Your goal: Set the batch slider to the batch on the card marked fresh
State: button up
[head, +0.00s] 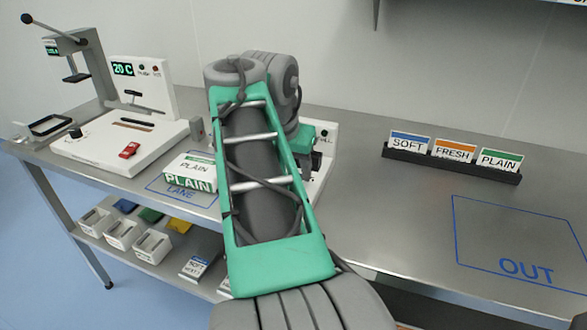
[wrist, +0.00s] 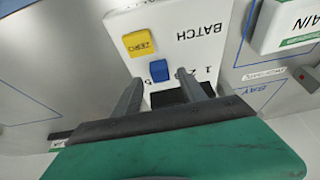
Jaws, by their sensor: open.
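The card marked FRESH (head: 454,150), with an orange band, stands between the SOFT card (head: 408,141) and the PLAIN card (head: 500,160) in a dark rack; no batch number is readable on it. In the wrist view a white panel (wrist: 190,18) is printed BATCH, with several numerals partly hidden. A small blue block (wrist: 159,73), apparently the slider knob, sits by the numerals. My gripper (wrist: 160,79) is open, its two fingers either side of the blue block in the picture; contact cannot be told. In the head view my arm hides the gripper and most of this device.
A yellow ZERO button (wrist: 140,43) is close to the blue block. A white PLAIN pack (head: 192,172) lies on the left of the bench. A white machine (head: 140,100) reading 20 C stands farther left. The OUT area (head: 520,235) is clear.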

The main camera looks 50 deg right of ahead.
jog(key=p+v, duration=0.2)
jog(key=v, duration=0.3)
jog(key=shift+a+r, duration=0.1)
jog(key=shift+r, duration=0.15)
